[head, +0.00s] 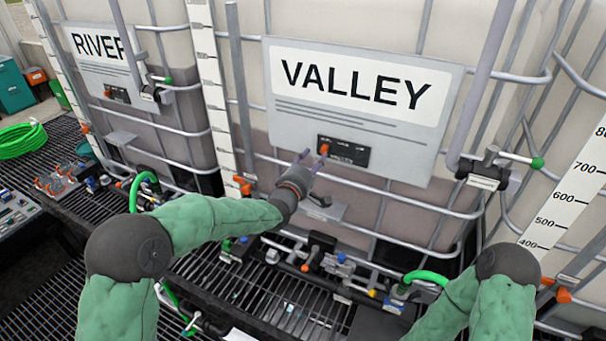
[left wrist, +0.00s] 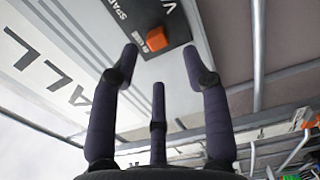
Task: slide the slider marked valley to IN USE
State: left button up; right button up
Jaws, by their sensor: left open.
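The VALLEY sign (head: 380,125) hangs on the caged tank at the centre of the head view. Low on it is a black slider plate (head: 355,157) with an orange slider knob (head: 323,149) at its left end. My left gripper (head: 311,158) is open just in front of the knob. In the left wrist view the orange knob (left wrist: 156,39) lies between and beyond the open, dark fingertips (left wrist: 160,60), apart from them. The plate (left wrist: 145,20) shows part of the word SPARE; its other labels are cut off or too small. My right gripper is not in view.
A RIVER sign (head: 100,55) with its own slider plate (head: 117,93) is on the tank at left. Metal cage bars (head: 400,200) run around and below the VALLEY sign. Pipes and valves (head: 320,255) stand below, over a dark grating. A green hose coil (head: 22,140) lies far left.

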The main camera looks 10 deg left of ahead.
pick_arm(q)
jog(key=v, duration=0.7)
jog(key=shift+s, duration=0.25)
jog(key=shift+a, duration=0.1)
jog(key=s+f+m+g+y+b, duration=0.1)
jog(key=s+f+m+g+b, duration=0.2)
jog(key=f, duration=1)
jog(key=s+a+f+m+g+b, duration=0.1)
jog(key=s+f+g+b, duration=0.2)
jog(key=f, duration=1.1)
jog(key=s+f+m+g+y+b, duration=0.15)
jog(key=s+f+b, duration=0.3)
jog(key=f, duration=0.85)
jog(key=s+f+m+g+b, duration=0.6)
jog(key=s+f+g+b, duration=0.3)
jog(key=s+f, duration=1.5)
notch_tip(320, 180, down, 4)
jog(key=shift+s+d+r+h+b, duration=0.25)
jog(key=shift+h+b, duration=0.2)
jog(key=shift+b, duration=0.5)
jog(key=shift+m, duration=0.25)
